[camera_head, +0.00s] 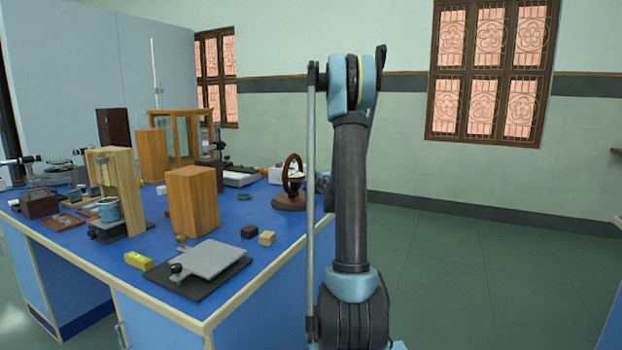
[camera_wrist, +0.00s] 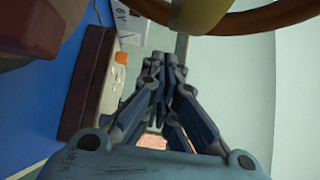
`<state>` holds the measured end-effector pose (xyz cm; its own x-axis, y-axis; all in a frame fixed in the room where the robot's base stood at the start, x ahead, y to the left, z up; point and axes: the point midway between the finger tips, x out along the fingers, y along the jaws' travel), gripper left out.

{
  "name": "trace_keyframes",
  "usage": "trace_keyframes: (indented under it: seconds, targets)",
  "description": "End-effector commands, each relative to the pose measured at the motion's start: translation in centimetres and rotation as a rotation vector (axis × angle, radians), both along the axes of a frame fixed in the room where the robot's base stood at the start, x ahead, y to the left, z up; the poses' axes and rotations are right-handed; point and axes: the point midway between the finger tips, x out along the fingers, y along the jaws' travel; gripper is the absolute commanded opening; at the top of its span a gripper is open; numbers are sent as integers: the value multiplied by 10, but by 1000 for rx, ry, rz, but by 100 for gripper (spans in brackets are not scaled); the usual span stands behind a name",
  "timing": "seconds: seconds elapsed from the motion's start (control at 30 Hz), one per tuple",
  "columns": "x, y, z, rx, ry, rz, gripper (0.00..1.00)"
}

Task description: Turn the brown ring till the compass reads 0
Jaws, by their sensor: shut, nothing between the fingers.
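The brown ring (camera_head: 286,173) stands upright on a round brown base (camera_head: 290,201) near the right edge of the blue bench. In the wrist view, part of the brown ring (camera_wrist: 272,19) curves across the top right, close to the camera. A yellowish part (camera_wrist: 203,12) crosses in front of it; I cannot tell if it belongs to the compass. The compass reading is not visible. My gripper (camera_wrist: 165,62) is shut and empty, its fingertips below the ring in the picture, with no clear contact. In the head view my arm hides most of my gripper.
The blue bench (camera_head: 240,215) holds wooden blocks (camera_head: 193,200), a grey plate on a black base (camera_head: 208,258), a yellow level (camera_head: 139,261) and two small cubes (camera_head: 267,238). A long dark brown bar (camera_wrist: 88,82) lies left of my gripper. Floor right of the bench is clear.

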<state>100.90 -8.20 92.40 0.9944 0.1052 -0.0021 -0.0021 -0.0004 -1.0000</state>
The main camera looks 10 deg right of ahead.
Motion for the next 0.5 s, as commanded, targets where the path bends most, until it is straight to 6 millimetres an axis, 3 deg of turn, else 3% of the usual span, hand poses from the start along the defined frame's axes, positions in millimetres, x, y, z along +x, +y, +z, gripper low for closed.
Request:
trace_keyframes:
  seconds: [0.07, 0.3, 0.5]
  targets:
    - [-7, -12, -1, 0, 1, -1, 0]
    - [-56, -20, -1, 0, 1, -1, 0]
    - [-86, -25, -1, 0, 0, 2, 0]
